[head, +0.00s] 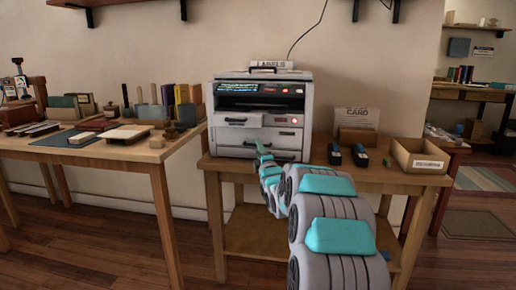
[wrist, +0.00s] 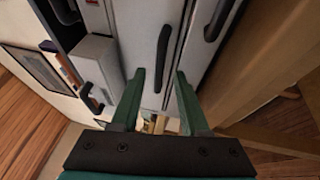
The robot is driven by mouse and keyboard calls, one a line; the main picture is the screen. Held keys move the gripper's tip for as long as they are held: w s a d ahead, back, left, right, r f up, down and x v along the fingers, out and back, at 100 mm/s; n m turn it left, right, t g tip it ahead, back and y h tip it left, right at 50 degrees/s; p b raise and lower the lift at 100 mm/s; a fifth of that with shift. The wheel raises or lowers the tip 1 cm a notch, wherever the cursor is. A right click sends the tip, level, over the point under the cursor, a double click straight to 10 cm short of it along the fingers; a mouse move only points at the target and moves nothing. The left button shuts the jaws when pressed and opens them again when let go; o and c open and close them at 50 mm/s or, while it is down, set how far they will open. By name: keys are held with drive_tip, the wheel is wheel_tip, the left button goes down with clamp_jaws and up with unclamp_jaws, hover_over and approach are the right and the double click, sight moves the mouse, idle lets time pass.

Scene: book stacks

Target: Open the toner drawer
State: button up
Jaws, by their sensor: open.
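The white label printer (head: 258,134) stands on a wooden table, with dark-handled drawers in its front. I cannot read which one is marked toner. My gripper (head: 263,148) is in front of the printer's lower front in the head view. In the wrist view my gripper (wrist: 160,73) is open, with its two green fingers apart. A black curved handle (wrist: 163,55) on a white drawer front appears between and just beyond the fingertips; I cannot tell whether they touch it. Another dark handle (wrist: 217,20) is to the right.
In the wrist view a white box-like part (wrist: 95,65) stands out at left. The left table (head: 95,150) holds books and tools.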

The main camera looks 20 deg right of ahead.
drive_tip(key=shift+x, duration=1)
drive_tip(key=shift+c, duration=0.2)
clamp_jaws()
idle(0.6)
